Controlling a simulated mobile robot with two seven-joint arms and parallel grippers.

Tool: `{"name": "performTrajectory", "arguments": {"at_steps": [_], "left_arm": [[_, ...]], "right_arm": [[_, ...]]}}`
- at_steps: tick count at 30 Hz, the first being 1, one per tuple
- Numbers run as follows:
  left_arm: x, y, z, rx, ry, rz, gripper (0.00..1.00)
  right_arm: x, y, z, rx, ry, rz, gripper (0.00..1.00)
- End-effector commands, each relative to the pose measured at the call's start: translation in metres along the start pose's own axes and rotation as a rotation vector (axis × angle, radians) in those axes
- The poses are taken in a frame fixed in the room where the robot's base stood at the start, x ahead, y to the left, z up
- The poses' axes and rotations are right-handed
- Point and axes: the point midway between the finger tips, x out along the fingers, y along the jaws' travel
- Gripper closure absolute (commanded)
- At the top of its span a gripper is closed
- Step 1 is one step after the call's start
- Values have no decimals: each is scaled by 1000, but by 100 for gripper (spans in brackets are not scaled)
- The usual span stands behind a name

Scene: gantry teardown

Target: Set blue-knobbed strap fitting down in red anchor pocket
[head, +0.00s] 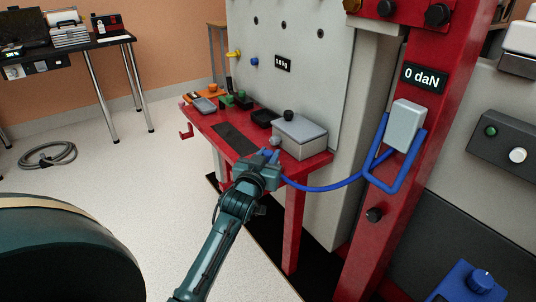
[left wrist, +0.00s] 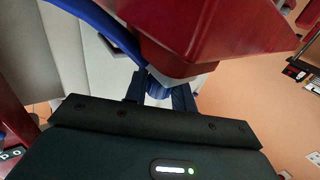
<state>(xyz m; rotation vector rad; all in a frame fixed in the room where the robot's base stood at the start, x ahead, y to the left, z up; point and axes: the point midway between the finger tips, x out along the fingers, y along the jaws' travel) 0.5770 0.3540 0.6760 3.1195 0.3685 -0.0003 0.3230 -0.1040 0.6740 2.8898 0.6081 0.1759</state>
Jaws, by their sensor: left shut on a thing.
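My left gripper (head: 268,158) is at the front edge of the red table and is shut on the blue-knobbed strap fitting. Only a little blue of the fitting (left wrist: 155,88) shows between the fingers in the left wrist view; its knob cannot be made out clearly. A blue strap (head: 325,187) runs from the gripper to the right, to a blue loop on the red post. In the left wrist view the fingers are close below a red part (left wrist: 210,35). I cannot tell which red part is the anchor pocket. My right gripper is not in view.
The red table (head: 315,162) holds a grey box (head: 300,137), a black mat (head: 236,138) and small coloured items. The red post (head: 372,245) carries a "0 daN" display (head: 423,77). A coiled hose (head: 48,155) lies on the otherwise clear floor at left.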

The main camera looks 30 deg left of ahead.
Motion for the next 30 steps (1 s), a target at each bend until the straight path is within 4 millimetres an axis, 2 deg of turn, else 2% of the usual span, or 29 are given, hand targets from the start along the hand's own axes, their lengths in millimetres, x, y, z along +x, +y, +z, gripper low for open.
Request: {"name": "performTrajectory", "arguments": {"at_steps": [28,29,30], "left_arm": [[0,0,6,0,1,0,100],[0,0,6,0,2,0,73],[0,0,6,0,2,0,70]], "right_arm": [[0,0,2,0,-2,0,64],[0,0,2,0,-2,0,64],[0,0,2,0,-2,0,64]]}}
